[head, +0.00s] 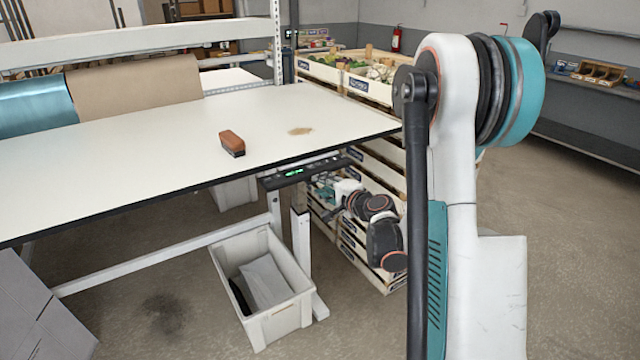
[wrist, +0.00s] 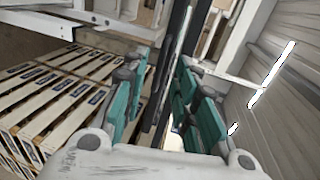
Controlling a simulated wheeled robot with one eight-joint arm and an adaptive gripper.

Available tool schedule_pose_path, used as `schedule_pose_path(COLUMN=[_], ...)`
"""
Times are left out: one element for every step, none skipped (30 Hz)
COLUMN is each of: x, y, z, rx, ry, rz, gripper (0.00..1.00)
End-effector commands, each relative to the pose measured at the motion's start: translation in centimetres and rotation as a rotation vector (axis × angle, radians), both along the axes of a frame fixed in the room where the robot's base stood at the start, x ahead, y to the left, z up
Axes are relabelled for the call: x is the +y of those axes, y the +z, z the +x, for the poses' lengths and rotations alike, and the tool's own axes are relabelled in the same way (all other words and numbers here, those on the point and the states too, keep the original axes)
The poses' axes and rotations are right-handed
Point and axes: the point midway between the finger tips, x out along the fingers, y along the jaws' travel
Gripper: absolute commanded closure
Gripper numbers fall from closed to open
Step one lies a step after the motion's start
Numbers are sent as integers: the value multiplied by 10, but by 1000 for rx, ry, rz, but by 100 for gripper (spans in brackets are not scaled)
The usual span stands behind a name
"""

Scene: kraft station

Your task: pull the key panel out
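The key panel (head: 300,172) is a dark, narrow strip with a small green lit display. It sits under the front edge of the worktable, near its right end. My gripper (head: 327,188) is just below and beside the panel's right end in the head view, partly hidden by my own wrist. In the wrist view my gripper (wrist: 163,72) has its teal finger pads apart. A dark strip, seemingly the panel or the table edge, runs between them. I see gaps beside it and cannot make out contact.
The white worktable (head: 300,110) carries a brown-and-black brush (head: 232,143) and a brown powdery patch (head: 300,131). A grey bin (head: 282,325) stands on the floor below. Stacked crates (head: 375,150) are close behind my arm. Open floor lies at right.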

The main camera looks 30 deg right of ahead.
Motion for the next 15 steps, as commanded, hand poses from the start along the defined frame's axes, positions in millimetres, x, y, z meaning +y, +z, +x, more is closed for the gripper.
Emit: schedule_pose_path(x=[-1, -2, -2, -2, -2, -3, -3, -3, -3, -3, -3, -3, -3, -3, -3], y=[3, 4, 6, 7, 9, 10, 11, 12, 14, 15, 15, 16, 17, 17, 18], z=[-12, -18, -27, -33, -39, -46, -51, -56, -62, -66, -70, -75, -77, -80, -82], rx=[0, 0, 0, 0, 0, 0, 0, 0, 0, 0, 0, 0, 0, 0, 0], ry=[-3, -3, -3, -3, -3, -3, -3, -2, -2, -3, -3, -2, -2, -1, -1], rz=[1, 1, 1, 0, -1, 0, 0, 2, 2, 0, 0, 0, 0, 0, 0], gripper=[73, 73, 73, 73, 73, 73, 73, 73, 73, 73, 73, 73, 73, 73, 73])
